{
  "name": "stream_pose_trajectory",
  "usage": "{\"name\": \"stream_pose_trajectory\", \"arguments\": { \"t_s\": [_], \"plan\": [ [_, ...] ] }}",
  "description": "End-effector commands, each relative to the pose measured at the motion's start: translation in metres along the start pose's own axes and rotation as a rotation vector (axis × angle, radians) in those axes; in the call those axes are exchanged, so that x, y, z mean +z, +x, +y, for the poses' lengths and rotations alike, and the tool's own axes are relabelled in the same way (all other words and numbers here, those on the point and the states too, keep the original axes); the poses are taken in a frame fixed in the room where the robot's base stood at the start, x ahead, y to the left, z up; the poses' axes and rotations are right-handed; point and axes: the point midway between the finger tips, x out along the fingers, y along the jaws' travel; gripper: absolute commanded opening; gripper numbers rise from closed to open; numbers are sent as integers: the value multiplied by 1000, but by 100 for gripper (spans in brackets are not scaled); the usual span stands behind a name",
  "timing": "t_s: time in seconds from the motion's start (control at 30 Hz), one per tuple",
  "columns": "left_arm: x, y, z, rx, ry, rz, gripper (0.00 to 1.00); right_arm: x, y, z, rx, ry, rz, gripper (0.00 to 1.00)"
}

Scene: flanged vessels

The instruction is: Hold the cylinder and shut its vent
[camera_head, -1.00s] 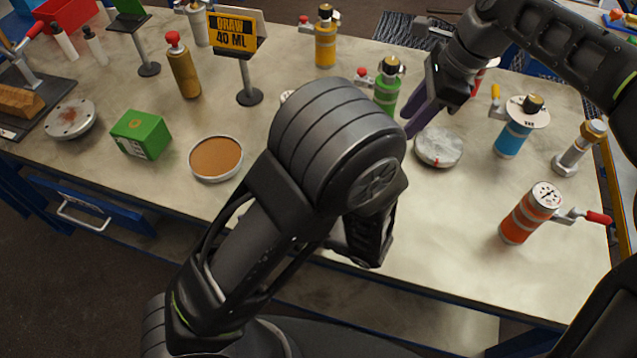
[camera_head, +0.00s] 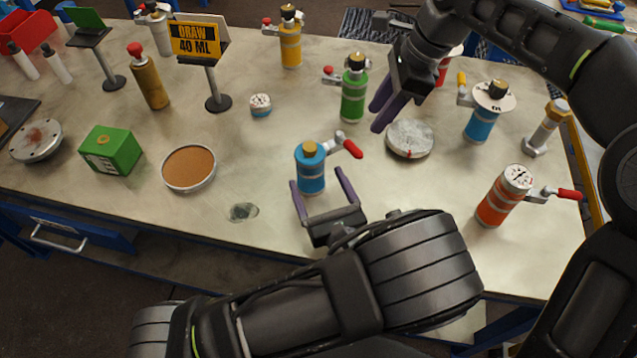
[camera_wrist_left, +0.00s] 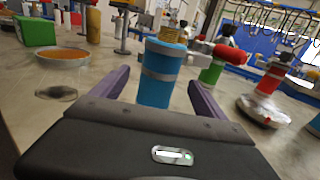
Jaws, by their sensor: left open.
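A blue cylinder (camera_head: 311,178) with a grey band and a brass top stands upright on the table. Its side valve has a red handle (camera_head: 350,148) pointing right. In the left wrist view the blue cylinder (camera_wrist_left: 157,88) stands between the purple fingers, with clear space at the sides. My left gripper (camera_head: 318,177) is open, with one finger on each side of the cylinder's lower part. My right gripper (camera_head: 381,120) hangs beyond and to the right, beside a grey round disc; its finger gap does not show clearly.
A green cylinder (camera_head: 353,96) stands behind the blue one. The grey disc (camera_head: 410,138), another blue cylinder (camera_head: 481,122) and an orange-red cylinder (camera_head: 497,202) stand to the right. A brown-filled dish (camera_head: 188,168) and green box (camera_head: 111,150) are left. The front table is mostly clear.

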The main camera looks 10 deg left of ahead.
Motion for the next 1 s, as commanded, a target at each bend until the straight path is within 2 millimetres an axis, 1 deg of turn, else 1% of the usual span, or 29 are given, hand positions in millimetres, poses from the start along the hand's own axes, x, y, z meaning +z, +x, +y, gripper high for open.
{"name": "stream_pose_trajectory", "arguments": {
  "t_s": [0.17,0.33,0.47,0.7,0.8,0.9,1.0],
  "plan": [
    [0,0,0,2,0,2,84,0,0,0,0,0,0,36],
    [-1,9,1,5,-1,3,84,0,0,0,0,0,0,36],
    [0,24,1,6,-1,1,84,0,0,0,0,0,0,36],
    [0,60,2,7,-2,2,84,0,0,0,0,0,0,36],
    [0,71,1,6,-2,1,84,0,0,0,0,0,0,36],
    [0,77,1,4,-2,3,84,0,0,0,0,0,0,36],
    [0,78,1,4,-2,3,84,0,0,0,0,0,0,36]
  ]
}}
